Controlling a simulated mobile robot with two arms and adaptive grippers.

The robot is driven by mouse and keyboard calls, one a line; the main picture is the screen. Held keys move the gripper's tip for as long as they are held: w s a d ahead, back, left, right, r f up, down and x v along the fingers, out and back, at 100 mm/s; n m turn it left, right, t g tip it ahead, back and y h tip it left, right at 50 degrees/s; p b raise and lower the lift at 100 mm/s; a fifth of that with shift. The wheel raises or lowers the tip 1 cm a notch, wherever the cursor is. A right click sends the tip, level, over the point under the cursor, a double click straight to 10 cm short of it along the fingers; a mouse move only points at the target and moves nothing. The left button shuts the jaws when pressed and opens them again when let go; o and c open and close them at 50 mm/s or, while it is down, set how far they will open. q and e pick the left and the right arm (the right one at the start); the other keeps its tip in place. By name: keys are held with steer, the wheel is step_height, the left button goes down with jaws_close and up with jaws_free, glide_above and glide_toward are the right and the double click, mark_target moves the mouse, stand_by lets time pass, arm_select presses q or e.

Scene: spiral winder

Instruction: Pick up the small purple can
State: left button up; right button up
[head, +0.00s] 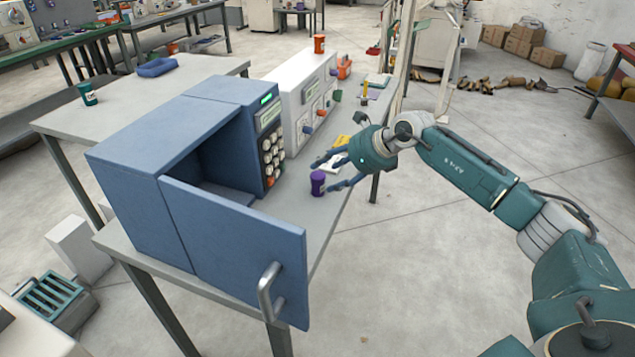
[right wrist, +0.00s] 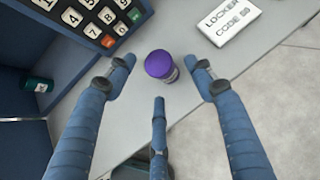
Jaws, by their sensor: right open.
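The small purple can (head: 317,183) stands upright on the grey table near its right edge, in front of the blue keypad cabinet. In the right wrist view the purple can (right wrist: 160,66) lies between the fingertips, with a gap visible on each side. My right gripper (head: 328,174) is open and empty, its blue fingers reaching in from the right, low over the table at the can. In the right wrist view the spread fingers of the gripper (right wrist: 160,84) show clearly, with the third finger below the can. My left gripper is not in view.
The blue cabinet (head: 150,168) has its door (head: 240,255) swung open toward the front. A white card (right wrist: 231,18) reading "LOCKER CODE" lies beside the can. A white machine (head: 300,92) with an orange can (head: 319,44) on top stands behind. Floor beyond the table's right edge is clear.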

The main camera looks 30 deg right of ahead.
mark_target(321, 176)
steer(key=x, duration=0.4)
steer(key=shift+p, duration=0.4)
steer(key=c, duration=1.1)
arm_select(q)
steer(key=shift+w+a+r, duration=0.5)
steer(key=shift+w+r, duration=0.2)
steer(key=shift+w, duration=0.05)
arm_select(e)
steer(key=shift+c, duration=0.2)
steer(key=shift+r, duration=0.15)
